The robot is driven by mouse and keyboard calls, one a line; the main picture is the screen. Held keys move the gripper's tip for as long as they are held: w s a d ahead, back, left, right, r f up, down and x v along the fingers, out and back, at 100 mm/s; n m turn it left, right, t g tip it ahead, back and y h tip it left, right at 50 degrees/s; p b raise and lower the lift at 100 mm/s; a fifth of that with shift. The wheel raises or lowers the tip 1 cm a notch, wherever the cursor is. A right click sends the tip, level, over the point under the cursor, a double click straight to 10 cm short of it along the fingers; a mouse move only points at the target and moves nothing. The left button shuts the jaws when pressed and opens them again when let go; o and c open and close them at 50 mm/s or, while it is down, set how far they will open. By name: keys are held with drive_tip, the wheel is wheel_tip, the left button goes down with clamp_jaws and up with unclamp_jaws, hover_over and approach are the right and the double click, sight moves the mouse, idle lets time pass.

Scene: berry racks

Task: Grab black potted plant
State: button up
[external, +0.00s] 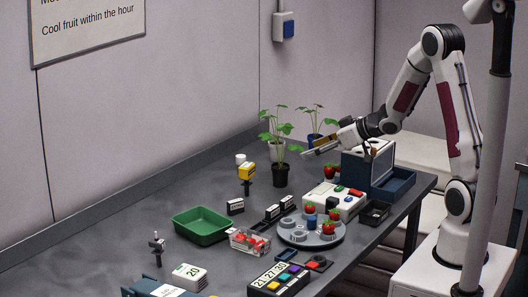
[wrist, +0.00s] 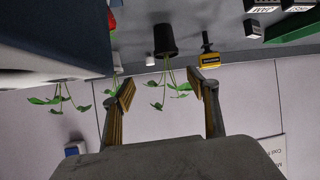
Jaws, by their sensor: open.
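The black potted plant stands upright on the grey table in the external view; its black pot (external: 280,177) is topped by thin stems and green leaves. In the wrist view, which is upside down, the black pot (wrist: 166,40) shows at top centre with leaves hanging toward the space between my fingers. My gripper (external: 312,150) is open and empty, to the right of the plant's stems and above pot height. In the wrist view my gripper (wrist: 166,91) has its two fingers wide apart, on either side of the plant's leaves.
A dark blue boxy device (external: 357,165) is just right of my gripper. A round grey tray (external: 303,241) with strawberries and a green bin (external: 201,229) are in front.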

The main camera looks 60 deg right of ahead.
sight(281, 165)
drive_tip(key=shift+w+a+f+y, duration=0.1)
drive_tip(key=shift+f+y, duration=0.15)
drive_tip(key=shift+f, duration=0.1)
drive_tip(key=shift+w+a+f+y, duration=0.1)
drive_tip(key=shift+f+y, duration=0.15)
drive_tip(key=shift+f, duration=0.1)
drive_tip(key=shift+x, duration=3.4)
drive_tip(key=shift+a+x, duration=0.15)
drive_tip(key=shift+x, duration=0.6)
drive_tip(key=shift+a+x, duration=0.15)
drive_tip(key=shift+x, duration=1.6)
drive_tip(key=shift+f, duration=0.15)
drive_tip(key=c, duration=1.3)
